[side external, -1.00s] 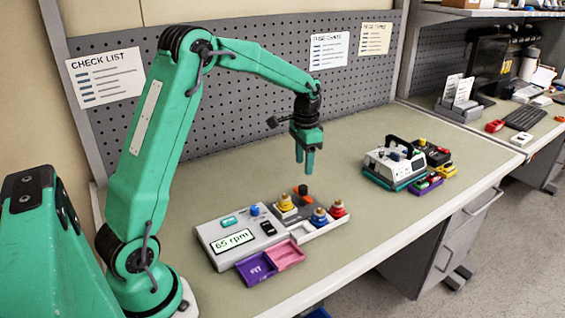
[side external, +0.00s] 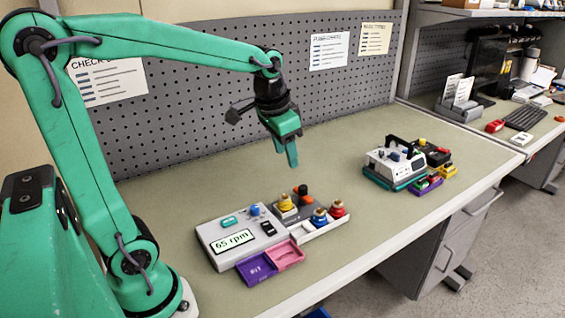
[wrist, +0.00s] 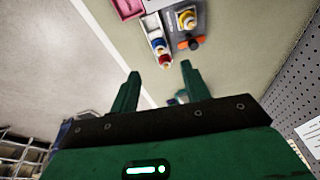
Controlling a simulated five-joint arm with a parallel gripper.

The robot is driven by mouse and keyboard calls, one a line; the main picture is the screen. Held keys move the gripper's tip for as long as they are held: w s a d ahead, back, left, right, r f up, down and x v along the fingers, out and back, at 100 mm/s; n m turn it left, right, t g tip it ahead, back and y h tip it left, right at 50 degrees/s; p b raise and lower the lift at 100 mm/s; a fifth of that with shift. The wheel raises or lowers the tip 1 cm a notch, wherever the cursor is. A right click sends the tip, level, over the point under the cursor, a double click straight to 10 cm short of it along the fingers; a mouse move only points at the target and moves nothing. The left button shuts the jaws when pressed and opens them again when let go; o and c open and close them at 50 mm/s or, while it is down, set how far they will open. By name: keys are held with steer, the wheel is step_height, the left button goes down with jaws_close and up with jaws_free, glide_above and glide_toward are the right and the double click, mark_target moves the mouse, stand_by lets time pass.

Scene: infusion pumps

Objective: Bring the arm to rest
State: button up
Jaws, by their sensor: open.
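My gripper (side external: 290,152) is in the air above the bench, behind and above the near pump. It points down, tilted a little. In the wrist view its two fingers (wrist: 160,80) are apart with nothing between them. The near infusion pump (side external: 240,238), with a "65 rpm" display, sits on the bench below. In the wrist view the tray (wrist: 150,25) shows at the top, clear of the fingers.
Purple and pink trays (side external: 270,264) lie in front of the pump. A second pump (side external: 393,165) with coloured parts stands farther right. A pegboard (side external: 200,110) rises behind the bench (side external: 345,255). The bench between the pumps is clear.

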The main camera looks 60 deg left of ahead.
steer(key=s+d+n+t, duration=0.1)
steer(key=s+d, duration=0.3)
steer(key=s, duration=0.8)
steer(key=shift+s+d+t, duration=0.4)
steer(key=shift+t, duration=0.4)
